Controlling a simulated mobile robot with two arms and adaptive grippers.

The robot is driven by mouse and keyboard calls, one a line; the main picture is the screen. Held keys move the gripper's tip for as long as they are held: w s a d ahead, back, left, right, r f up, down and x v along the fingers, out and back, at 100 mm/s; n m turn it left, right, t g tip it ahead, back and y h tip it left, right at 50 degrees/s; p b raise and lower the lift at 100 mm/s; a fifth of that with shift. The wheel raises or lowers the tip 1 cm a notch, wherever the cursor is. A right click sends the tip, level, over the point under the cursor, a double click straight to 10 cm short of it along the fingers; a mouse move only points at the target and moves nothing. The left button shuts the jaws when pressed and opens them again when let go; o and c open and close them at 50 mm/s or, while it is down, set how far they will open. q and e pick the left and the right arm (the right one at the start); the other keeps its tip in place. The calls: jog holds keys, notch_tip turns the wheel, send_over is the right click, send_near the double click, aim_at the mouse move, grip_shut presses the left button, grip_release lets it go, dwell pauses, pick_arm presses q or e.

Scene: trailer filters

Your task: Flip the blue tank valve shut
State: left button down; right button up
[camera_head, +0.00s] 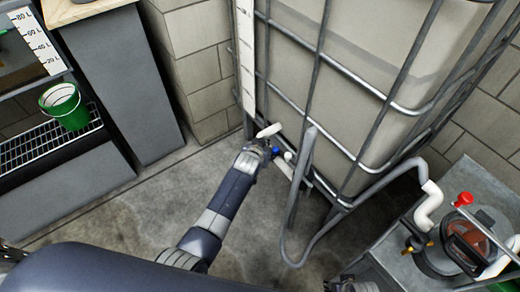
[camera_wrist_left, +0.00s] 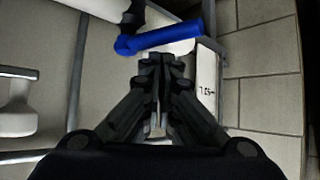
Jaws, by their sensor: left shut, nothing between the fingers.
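The blue tank valve (camera_head: 276,150) is at the lower front of the caged tank, small and partly hidden by my gripper in the head view. In the left wrist view its blue handle (camera_wrist_left: 160,40) runs roughly sideways, just beyond my fingertips. My left gripper (camera_wrist_left: 161,62) is shut and empty. Its tips are close to the handle; I cannot tell whether they touch it. In the head view the left gripper (camera_head: 266,146) is beside the valve.
The large tank (camera_head: 345,60) stands in a metal cage at the back. A grey hose (camera_head: 300,215) hangs right of the valve. A pump (camera_head: 465,245) with a red knob sits at the lower right. A green bucket (camera_head: 66,105) stands on a rack at left. The floor (camera_head: 130,222) is clear.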

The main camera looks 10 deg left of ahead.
pick_arm(q)
jog(key=v, duration=1.1)
jog(key=shift+s, duration=0.15)
jog(key=s+a+f+m+g, duration=0.1)
jog(key=s+a+f+g, duration=0.35)
jog(key=s+f, duration=0.85)
jog(key=s+a+f+g, duration=0.45)
jog(key=s+f, duration=0.45)
jog(key=s, duration=0.7)
jog(key=s+a+f+p, duration=0.2)
jog(key=s+a+p, duration=0.1)
jog(key=s+p, duration=1.3)
jog(key=s, duration=0.2)
jog(key=shift+s+a+f+m+g+y, duration=0.2)
jog(key=shift+s+m+g+y, duration=0.1)
jog(key=shift+y, duration=0.1)
pick_arm(e)
jog(key=s+d+f, duration=0.1)
jog(key=s, duration=0.8)
jog(key=s+d+g, duration=0.1)
jog(key=s+d, duration=0.1)
jog(key=s, duration=0.7)
jog(key=shift+f, duration=0.4)
